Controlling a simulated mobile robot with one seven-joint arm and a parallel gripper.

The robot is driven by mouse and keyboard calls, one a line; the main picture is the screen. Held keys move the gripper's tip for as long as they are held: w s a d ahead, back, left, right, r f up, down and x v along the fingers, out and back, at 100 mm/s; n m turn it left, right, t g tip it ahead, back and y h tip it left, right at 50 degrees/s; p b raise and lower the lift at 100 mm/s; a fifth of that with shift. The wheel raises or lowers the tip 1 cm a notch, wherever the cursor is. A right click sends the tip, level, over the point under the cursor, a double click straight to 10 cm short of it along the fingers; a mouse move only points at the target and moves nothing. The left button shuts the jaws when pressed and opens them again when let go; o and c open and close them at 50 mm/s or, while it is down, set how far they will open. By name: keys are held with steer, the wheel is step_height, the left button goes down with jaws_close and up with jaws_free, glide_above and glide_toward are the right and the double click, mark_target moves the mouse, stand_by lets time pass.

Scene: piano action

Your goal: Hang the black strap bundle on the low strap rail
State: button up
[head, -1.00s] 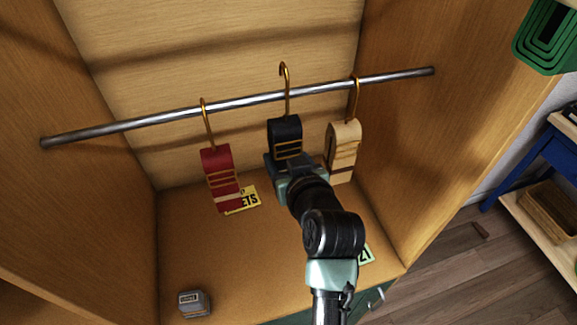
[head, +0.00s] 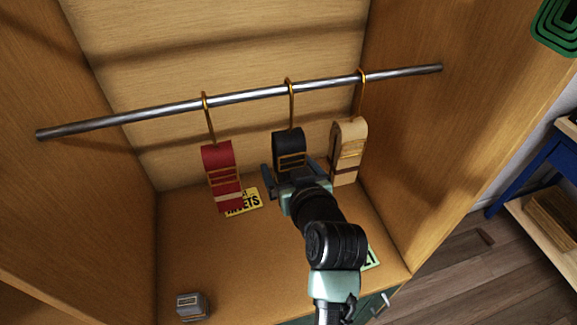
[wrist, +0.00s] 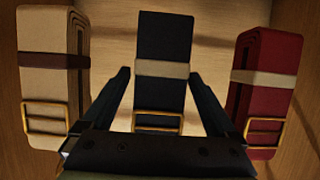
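The black strap bundle (head: 288,143) hangs by its gold hook (head: 290,95) from the metal strap rail (head: 240,95), between two other bundles. The hook's top curls over the bar. My gripper (head: 291,168) is just in front of the bundle's lower part. Its fingers are spread apart, one on each side. In the wrist view the black bundle (wrist: 163,60) shows between the open fingers (wrist: 160,80), with a gap on both sides. Its lowest end is partly hidden by my gripper.
A red bundle (head: 222,175) hangs left and a cream bundle (head: 350,145) close on the right. Wooden side walls enclose the rail. A yellow label (head: 243,203) and a small grey block (head: 193,305) are on the cabinet floor. The front left floor is mostly clear.

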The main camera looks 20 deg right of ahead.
steer(key=shift+s, duration=0.1)
steer(key=b+v, duration=0.3)
steer(key=v, duration=1)
steer(key=w+a+r+t, duration=0.2)
steer(key=a+r+t, duration=0.1)
steer(key=r, duration=0.8)
steer(key=w+a+r+t, duration=0.2)
steer(key=w+r+t, duration=0.15)
steer(key=r, duration=0.65)
steer(key=s+a+r+t, duration=0.3)
steer(key=s+r, duration=0.1)
steer(key=r, duration=0.5)
steer(key=s+a+r+t, duration=0.4)
steer(key=r, duration=0.5)
steer(key=shift+r, duration=0.4)
